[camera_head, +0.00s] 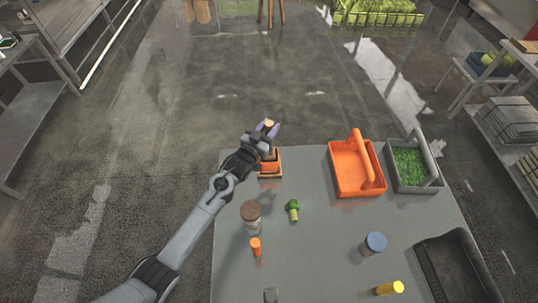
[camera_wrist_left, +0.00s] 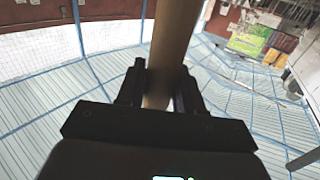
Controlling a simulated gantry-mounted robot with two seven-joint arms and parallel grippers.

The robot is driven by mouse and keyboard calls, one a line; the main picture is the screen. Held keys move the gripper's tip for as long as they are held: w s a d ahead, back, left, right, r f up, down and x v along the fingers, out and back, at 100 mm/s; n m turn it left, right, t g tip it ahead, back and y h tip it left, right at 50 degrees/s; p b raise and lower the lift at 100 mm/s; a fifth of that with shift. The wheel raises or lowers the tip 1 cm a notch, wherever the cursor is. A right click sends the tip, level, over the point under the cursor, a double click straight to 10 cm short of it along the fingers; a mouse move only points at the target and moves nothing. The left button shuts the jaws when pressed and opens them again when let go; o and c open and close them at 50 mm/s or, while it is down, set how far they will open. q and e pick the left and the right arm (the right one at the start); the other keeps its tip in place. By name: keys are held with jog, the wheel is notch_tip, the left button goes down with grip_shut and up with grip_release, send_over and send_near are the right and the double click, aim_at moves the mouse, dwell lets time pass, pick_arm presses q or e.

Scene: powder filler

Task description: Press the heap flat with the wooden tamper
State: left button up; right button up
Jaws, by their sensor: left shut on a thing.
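My left gripper (camera_head: 265,136) is shut on the wooden tamper at the far left edge of the grey table. The tamper's pale wooden end (camera_head: 269,123) shows above the fingers. In the left wrist view its long wooden handle (camera_wrist_left: 174,45) stands between the two dark fingers (camera_wrist_left: 160,88). A small orange, square-looking holder (camera_head: 270,164) sits on the table just below the gripper in the picture. The gripper and arm partly cover it. The heap and the tamper's pressing end are hidden, so I cannot tell whether they touch.
An orange basket (camera_head: 338,181) and a grey crate of green bits (camera_head: 435,184) stand right of the holder. A brown-lidded jar (camera_head: 251,212), broccoli (camera_head: 292,209), orange bottle (camera_head: 256,247), blue-lidded jar (camera_head: 374,243), yellow cylinder (camera_head: 389,288) and black tray (camera_head: 430,262) stand nearer.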

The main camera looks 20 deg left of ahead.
pick_arm(q)
jog(key=shift+f+b, duration=2.05)
jog(key=shift+f, duration=0.65)
jog(key=shift+f+b, duration=1.45)
jog(key=shift+f, duration=0.45)
jog(key=shift+r, duration=0.15)
jog(key=shift+r+p, duration=4.25)
jog(key=shift+r, duration=0.65)
